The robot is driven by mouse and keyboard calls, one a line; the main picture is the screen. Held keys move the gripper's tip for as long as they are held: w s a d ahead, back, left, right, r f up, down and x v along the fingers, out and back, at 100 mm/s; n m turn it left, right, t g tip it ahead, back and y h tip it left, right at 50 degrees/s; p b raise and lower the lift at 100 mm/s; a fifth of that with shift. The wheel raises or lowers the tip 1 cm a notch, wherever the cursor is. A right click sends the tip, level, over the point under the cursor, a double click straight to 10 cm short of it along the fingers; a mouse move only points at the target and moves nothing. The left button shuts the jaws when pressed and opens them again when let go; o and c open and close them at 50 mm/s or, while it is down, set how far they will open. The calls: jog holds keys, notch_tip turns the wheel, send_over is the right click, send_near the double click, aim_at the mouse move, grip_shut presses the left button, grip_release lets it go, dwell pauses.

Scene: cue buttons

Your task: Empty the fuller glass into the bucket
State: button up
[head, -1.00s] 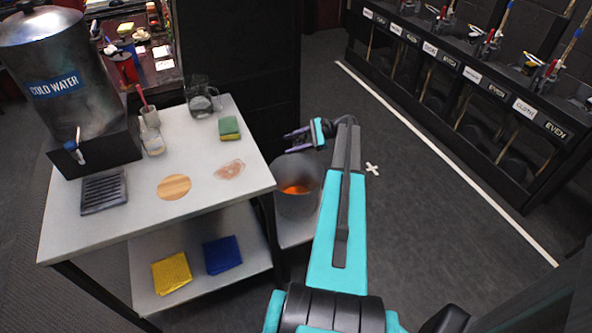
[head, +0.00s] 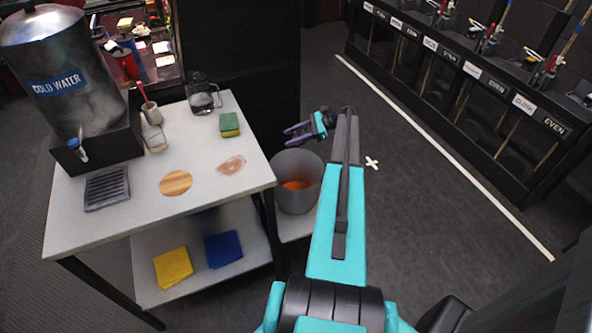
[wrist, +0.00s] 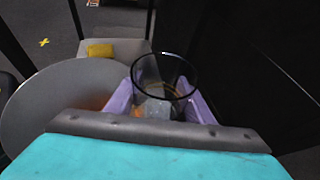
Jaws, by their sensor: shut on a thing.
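My gripper (head: 298,131) reaches out just beyond the grey bucket (head: 284,166) in the head view. In the wrist view, its purple fingers (wrist: 163,106) are shut on a clear glass (wrist: 150,70). The glass looks roughly upright; something pale shows low in it, but its liquid level is hard to tell. The glass can hardly be made out in the head view. The bucket has orange contents at its bottom. Its wide rim also shows left of the glass in the wrist view (wrist: 40,100).
A white table (head: 110,228) stands left, with a cold water urn (head: 60,75), glass jug (head: 201,96), sponge (head: 229,124), wooden disc (head: 175,183) and a wet-looking patch (head: 231,166). Folded cloths lie on its lower shelf. A dark rack (head: 470,75) stands right; floor between is clear.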

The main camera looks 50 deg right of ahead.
jog(key=shift+w+d+f+b, duration=0.1)
jog(key=shift+b, duration=1.25)
dwell(0.6)
